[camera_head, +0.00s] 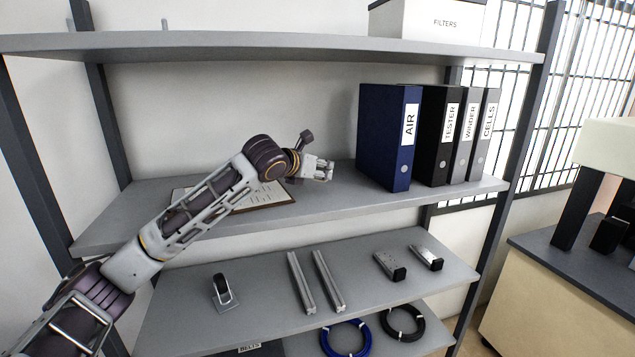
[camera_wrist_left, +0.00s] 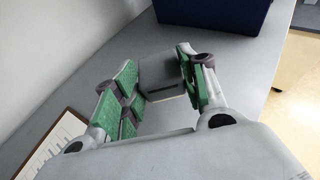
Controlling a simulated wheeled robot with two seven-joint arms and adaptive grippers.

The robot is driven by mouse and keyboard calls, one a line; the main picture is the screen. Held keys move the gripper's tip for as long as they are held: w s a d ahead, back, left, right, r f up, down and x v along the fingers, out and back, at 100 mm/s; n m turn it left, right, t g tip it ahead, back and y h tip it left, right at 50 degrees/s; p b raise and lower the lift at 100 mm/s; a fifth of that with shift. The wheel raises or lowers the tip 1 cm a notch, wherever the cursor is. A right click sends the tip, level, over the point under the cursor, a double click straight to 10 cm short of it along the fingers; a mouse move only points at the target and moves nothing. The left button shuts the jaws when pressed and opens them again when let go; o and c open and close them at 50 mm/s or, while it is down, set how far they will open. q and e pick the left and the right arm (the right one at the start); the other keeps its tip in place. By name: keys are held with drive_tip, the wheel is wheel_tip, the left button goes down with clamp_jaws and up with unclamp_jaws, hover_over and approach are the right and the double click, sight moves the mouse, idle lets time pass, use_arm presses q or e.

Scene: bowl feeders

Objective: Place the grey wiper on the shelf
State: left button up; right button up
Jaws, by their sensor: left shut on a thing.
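My left gripper (camera_head: 318,168) reaches over the middle shelf (camera_head: 340,200), between a clipboard and a blue binder. In the left wrist view the left gripper (camera_wrist_left: 160,88) has its green-padded fingers shut on the grey wiper (camera_wrist_left: 158,70), which looks like a small grey block. In the head view the wiper is too small and covered to make out. The shelf surface (camera_wrist_left: 95,60) shows below and around the fingers. I cannot tell whether the wiper touches the shelf. My right gripper is not in view.
Several binders, the nearest blue (camera_head: 385,140), stand right of my gripper. A clipboard (camera_head: 265,197) lies under my left forearm. The upper shelf (camera_head: 270,45) hangs above. The lower shelf (camera_head: 260,285) holds rails and small parts. Bare shelf shows between clipboard and binders.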

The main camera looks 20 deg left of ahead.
use_arm(q)
drive_tip(key=shift+f, duration=1.8)
drive_tip(key=shift+f, duration=0.15)
drive_tip(key=o, duration=1)
drive_tip(key=shift+s+a+r, duration=0.2)
drive_tip(key=shift+s+r, duration=0.2)
drive_tip(key=shift+s, duration=0.2)
drive_tip(key=b+v, duration=0.2)
drive_tip(key=v, duration=0.8)
drive_tip(key=shift+f, duration=0.1)
drive_tip(key=shift+s, duration=0.4)
